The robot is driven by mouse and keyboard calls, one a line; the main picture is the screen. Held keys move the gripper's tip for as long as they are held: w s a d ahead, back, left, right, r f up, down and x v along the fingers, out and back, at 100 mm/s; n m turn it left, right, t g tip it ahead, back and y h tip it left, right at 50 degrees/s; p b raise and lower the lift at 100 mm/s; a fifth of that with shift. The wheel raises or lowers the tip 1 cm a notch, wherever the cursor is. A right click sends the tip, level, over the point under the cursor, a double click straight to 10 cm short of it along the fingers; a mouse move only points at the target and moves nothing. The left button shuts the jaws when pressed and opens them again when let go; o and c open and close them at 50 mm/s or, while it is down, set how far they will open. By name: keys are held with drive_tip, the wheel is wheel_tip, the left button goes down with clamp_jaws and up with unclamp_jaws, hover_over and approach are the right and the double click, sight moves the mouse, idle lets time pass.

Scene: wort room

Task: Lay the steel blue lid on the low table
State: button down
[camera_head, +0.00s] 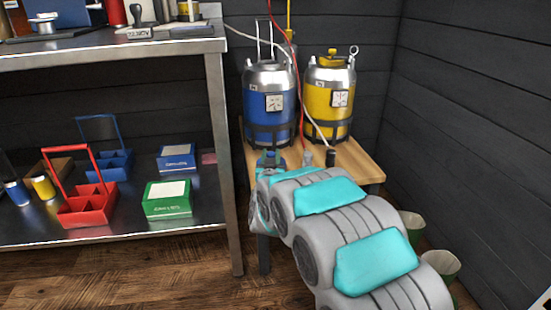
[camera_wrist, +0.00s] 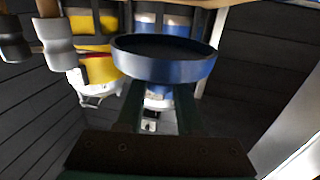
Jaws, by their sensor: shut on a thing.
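The steel blue lid (camera_wrist: 165,66) is a shallow round disc with a raised rim, seen near the top middle of the wrist view. My gripper (camera_wrist: 160,90) is shut on its edge. In the head view my arm hides most of the gripper and lid, at the front left of the low table. The low table (camera_head: 362,165) has a pale wooden top. A blue keg (camera_head: 270,103) and a yellow keg (camera_head: 331,100) stand upright at its back. I cannot tell whether the lid touches the table.
Small fittings, one grey (camera_head: 307,158) and one dark (camera_head: 331,157), stand by the table's front edge. A red hose (camera_head: 299,80) hangs before the kegs. A steel shelf (camera_head: 215,130) stands left, dark walls behind and right. Bins (camera_head: 440,265) stand on the floor at right.

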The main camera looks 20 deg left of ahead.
drive_tip(key=x, duration=0.4)
drive_tip(key=shift+w+d+f, duration=0.2)
drive_tip(key=shift+w+d, duration=0.05)
drive_tip(key=shift+d, duration=0.1)
drive_tip(key=shift+w+f, duration=0.15)
drive_tip(key=shift+w, duration=0.15)
drive_tip(key=shift+f+b, duration=0.3)
drive_tip(key=shift+f, duration=1.3)
drive_tip(key=shift+f, duration=0.2)
drive_tip(key=c, duration=0.5)
unclamp_jaws()
drive_tip(key=shift+c, duration=0.2)
